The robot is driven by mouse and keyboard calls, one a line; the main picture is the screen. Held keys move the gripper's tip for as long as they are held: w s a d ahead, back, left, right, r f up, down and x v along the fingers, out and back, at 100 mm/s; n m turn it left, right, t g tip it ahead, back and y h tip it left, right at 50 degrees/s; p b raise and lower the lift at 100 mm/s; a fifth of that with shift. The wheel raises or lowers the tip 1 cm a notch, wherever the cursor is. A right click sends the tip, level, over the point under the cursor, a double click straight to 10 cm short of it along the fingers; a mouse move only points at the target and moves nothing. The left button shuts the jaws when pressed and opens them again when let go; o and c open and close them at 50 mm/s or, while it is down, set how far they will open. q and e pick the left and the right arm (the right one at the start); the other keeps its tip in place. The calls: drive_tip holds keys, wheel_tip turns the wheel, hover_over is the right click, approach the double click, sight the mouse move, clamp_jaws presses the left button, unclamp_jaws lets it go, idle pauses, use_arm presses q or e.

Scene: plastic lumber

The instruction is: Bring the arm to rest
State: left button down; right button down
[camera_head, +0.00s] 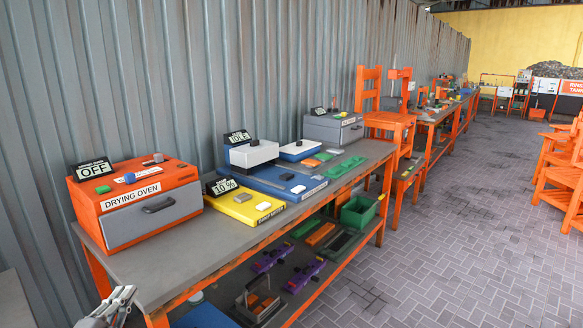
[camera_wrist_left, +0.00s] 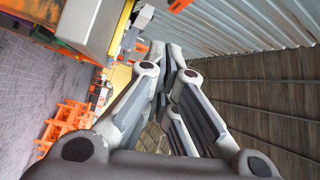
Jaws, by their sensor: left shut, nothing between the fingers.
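My left gripper (camera_head: 122,296) shows at the lower left of the head view, just off the near left corner of the grey workbench (camera_head: 150,268). In the left wrist view my left gripper (camera_wrist_left: 168,58) fills the middle, with its fingers brought together and nothing between them. It is apart from the bench and touches nothing that I can see. My right gripper is in neither view.
An orange drying oven (camera_head: 138,200) reading OFF stands on the bench near my left gripper. A yellow device (camera_head: 244,205) and a blue one (camera_head: 271,181) stand beyond it. A corrugated wall (camera_head: 150,80) runs behind.

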use_arm(q)
drive_tip(key=s+d+f+n+g+y, duration=0.2)
drive_tip(key=s+d+f+n+g, duration=0.15)
drive_tip(key=s+f+n, duration=0.3)
drive_tip(key=s+d+f+n+g+y, duration=0.3)
drive_tip(key=s+f+n+g, duration=0.2)
drive_tip(key=s+f, duration=0.3)
drive_tip(key=s+d+f+n+g+h, duration=0.15)
drive_tip(key=s+d+g, duration=0.3)
drive_tip(key=s, duration=0.45)
drive_tip(key=s+d+f+n+g+h, duration=0.1)
drive_tip(key=s+d+f+g+h, duration=0.2)
drive_tip(key=s+d, duration=0.5)
wheel_tip(320, 180, down, 24)
drive_tip(key=s+a+g+p, duration=0.1)
drive_tip(key=s+a+p, duration=0.1)
drive_tip(key=s, duration=0.1)
drive_tip(key=s+a+f+g+p, duration=0.1)
drive_tip(key=s+a+f, duration=0.2)
drive_tip(key=s+f, duration=1.2)
drive_tip(key=shift+s+m+y, duration=0.3)
drive_tip(key=shift+s+y, duration=0.15)
drive_tip(key=shift+s, duration=0.45)
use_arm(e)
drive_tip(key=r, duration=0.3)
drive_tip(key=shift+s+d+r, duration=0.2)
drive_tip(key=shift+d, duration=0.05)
